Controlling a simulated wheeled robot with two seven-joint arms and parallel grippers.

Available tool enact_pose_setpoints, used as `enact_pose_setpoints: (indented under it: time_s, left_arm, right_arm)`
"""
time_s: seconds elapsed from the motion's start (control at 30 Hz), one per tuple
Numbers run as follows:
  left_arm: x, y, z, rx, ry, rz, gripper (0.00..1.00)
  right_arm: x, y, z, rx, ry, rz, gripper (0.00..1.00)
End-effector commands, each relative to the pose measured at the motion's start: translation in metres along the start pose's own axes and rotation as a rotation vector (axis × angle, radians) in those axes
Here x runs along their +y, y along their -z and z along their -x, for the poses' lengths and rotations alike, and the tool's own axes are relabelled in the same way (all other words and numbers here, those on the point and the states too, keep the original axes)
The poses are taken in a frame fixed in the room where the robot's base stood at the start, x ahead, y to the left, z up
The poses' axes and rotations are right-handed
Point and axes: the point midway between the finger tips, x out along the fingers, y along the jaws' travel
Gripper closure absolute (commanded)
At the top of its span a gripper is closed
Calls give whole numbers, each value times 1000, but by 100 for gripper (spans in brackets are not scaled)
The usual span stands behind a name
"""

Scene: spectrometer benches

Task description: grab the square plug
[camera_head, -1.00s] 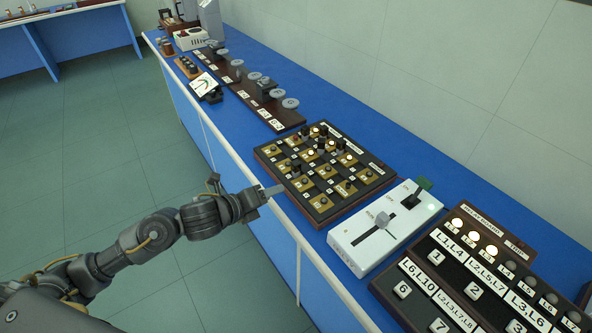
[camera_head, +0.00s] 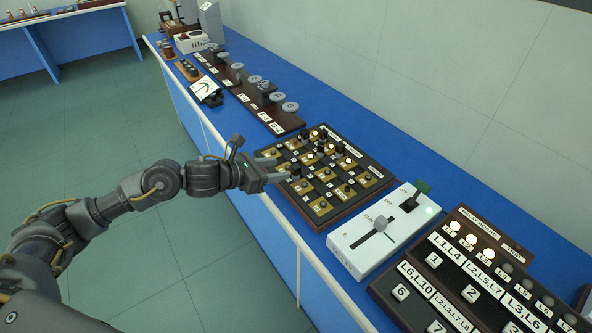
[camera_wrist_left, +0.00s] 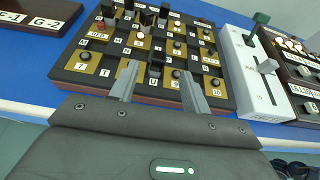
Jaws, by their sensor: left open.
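A dark, block-shaped plug (camera_wrist_left: 157,63) stands upright on the near part of the brown plugboard (camera_head: 345,207). In the left wrist view it lies between and just beyond my fingertips, and it looks square. Its base is partly hidden. In the head view a dark plug (camera_head: 296,171) shows right at my fingertips. My left gripper (camera_head: 279,171) is open over the board's near left edge; in the left wrist view its two fingers (camera_wrist_left: 160,87) are spread and hold nothing. Other dark plugs (camera_wrist_left: 146,18) stand farther back on the board. My right gripper is not in view.
A white slider box (camera_head: 380,237) stands right of the board, with a dark button panel (camera_head: 458,270) beyond it. A long labelled rack with round discs (camera_head: 262,100) lies to the left. Blue bench top (camera_head: 420,165) is clear behind the board.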

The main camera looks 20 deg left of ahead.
Motion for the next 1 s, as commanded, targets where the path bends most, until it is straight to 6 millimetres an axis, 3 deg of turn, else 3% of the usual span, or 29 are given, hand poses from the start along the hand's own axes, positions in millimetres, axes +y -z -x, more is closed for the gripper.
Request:
enact_pose_setpoints:
  time_s: [0.23,0.4,0.53,0.83,1.0]
  left_arm:
    - [0,-1,-9,1,1,2,53]
    - [1,-3,-34,1,1,5,53]
    - [1,0,-50,1,1,2,53]
    - [1,2,-55,1,0,1,53]
    - [1,2,-55,1,0,1,74]
  right_arm:
    - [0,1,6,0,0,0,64]
    - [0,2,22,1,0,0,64]
    - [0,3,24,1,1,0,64]
    - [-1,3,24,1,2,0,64]
    - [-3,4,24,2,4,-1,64]
